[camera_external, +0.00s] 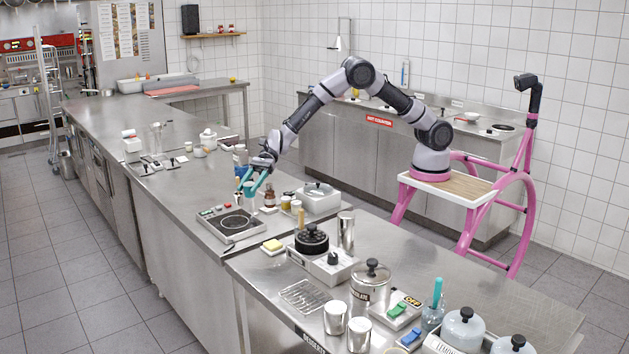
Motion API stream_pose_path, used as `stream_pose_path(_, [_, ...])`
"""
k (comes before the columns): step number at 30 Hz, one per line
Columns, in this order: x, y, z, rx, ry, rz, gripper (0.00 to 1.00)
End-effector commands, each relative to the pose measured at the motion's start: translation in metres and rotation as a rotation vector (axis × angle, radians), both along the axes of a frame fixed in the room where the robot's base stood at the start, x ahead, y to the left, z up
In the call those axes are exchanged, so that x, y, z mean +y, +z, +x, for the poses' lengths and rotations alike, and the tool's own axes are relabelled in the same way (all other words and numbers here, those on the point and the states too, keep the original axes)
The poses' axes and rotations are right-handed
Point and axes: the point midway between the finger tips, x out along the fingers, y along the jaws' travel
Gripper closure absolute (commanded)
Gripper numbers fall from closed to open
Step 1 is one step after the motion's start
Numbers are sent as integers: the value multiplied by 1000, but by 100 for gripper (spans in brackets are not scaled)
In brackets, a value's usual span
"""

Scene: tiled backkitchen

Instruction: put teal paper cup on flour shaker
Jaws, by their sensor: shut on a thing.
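My gripper (250,187) is over the counter by the hotplate, pointing down, its teal fingers closed around a small teal object that appears to be the teal paper cup (249,189). The fingers hide part of the cup. A pale, narrow shape (250,204) shows just under it; I cannot tell whether it is part of the cup or a separate thing. I cannot tell which item is the flour shaker; a plain metal cylinder (346,230) stands on the near counter, with two more metal canisters (335,318) nearer the front.
A hotplate (231,223) lies just below and left of my gripper. Small jars, a brown bottle (269,195) and a white box (318,198) crowd its right side. The far counter stretch (190,118) is mostly clear.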

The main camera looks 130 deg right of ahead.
Motion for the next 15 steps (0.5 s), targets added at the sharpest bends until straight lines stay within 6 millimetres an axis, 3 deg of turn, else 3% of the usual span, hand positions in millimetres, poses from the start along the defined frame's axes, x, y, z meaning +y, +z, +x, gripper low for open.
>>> stream_pose_path(1, [-32, 4, -4, -1, -43, -2, 100])
stream_pose_path(3, [-69, 9, -9, -3, -96, -2, 100])
stream_pose_path(8, [-154, 22, -29, -6, -216, -3, 100])
stream_pose_path(15, [-275, 42, -76, -12, -395, -5, 100])
